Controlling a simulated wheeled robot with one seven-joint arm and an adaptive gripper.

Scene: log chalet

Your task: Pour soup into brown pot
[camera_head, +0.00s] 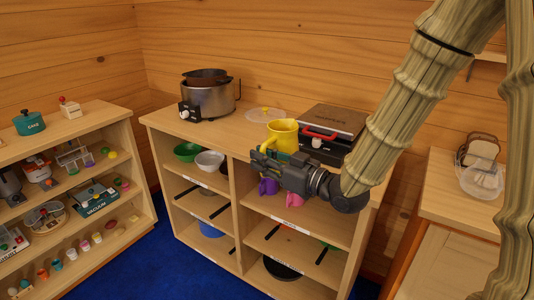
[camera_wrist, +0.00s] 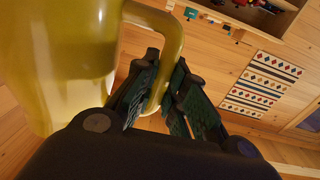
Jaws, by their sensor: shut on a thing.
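My gripper (camera_head: 266,158) is shut on the handle of a yellow pitcher (camera_head: 283,134), in front of the shelf unit's top edge in the head view. In the wrist view the pitcher (camera_wrist: 60,60) fills the upper left, and my gripper's dark fingers (camera_wrist: 165,82) close around its handle. The pitcher looks roughly upright in the head view; its contents are hidden. A brown pot (camera_head: 205,75) sits in the top of a steel cooker (camera_head: 209,101) at the back left of the unit's top. It is left of and apart from the pitcher.
A clear lid (camera_head: 265,115) lies between cooker and pitcher. A dark appliance with a red handle (camera_head: 330,128) stands at the right. Bowls (camera_head: 188,151) and purple cups (camera_head: 268,187) sit on shelves below. A toy shelf (camera_head: 80,185) stands left; blue floor (camera_head: 170,262) lies between.

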